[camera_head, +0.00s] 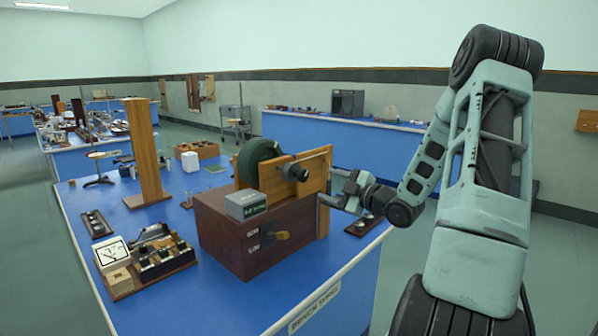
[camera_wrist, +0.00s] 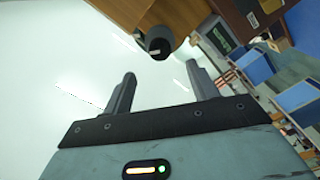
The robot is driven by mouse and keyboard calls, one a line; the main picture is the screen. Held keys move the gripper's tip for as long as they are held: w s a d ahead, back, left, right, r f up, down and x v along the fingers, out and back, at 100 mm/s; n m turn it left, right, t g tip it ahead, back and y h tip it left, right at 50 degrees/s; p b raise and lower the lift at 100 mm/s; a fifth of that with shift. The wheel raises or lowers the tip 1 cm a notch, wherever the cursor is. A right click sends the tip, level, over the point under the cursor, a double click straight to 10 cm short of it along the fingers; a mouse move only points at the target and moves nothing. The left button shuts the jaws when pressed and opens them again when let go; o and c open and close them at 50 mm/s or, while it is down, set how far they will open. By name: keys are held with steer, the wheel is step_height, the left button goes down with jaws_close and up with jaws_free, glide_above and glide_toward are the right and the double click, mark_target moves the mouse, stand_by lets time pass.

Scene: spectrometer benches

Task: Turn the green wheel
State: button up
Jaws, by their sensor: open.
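A dark green wheel (camera_head: 260,162) stands upright on a brown wooden box (camera_head: 245,240), partly hidden behind a wooden panel (camera_head: 312,178). In the wrist view my gripper (camera_wrist: 160,72) is open and empty. The black knob (camera_wrist: 159,42) shows beyond the fingertips, roughly between them and apart from them. The green wheel cannot be made out in the wrist view.
A tall wooden post (camera_head: 145,155) and an instrument board (camera_head: 150,265) stand left on the blue bench (camera_head: 220,308). The floor right of the bench is clear.

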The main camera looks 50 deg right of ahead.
mark_target(305, 177)
steer(key=w+p, duration=0.3)
steer(key=w, duration=0.9)
steer(key=shift+w, duration=0.3)
jaws_close()
steer(key=shift+f+n+b, duration=0.35)
steer(key=shift+n+b, duration=0.05)
steer(key=shift+b, duration=0.85)
steer(key=n+b, duration=0.1)
steer(key=b, duration=0.1)
steer(key=shift+b, duration=0.35)
steer(key=n+b, duration=0.2)
steer(key=b, duration=0.3)
steer(key=shift+r+n+b, duration=0.25)
steer(key=shift+n+b, duration=0.25)
steer(key=shift+b, duration=0.25)
steer(key=shift+r, duration=0.1)
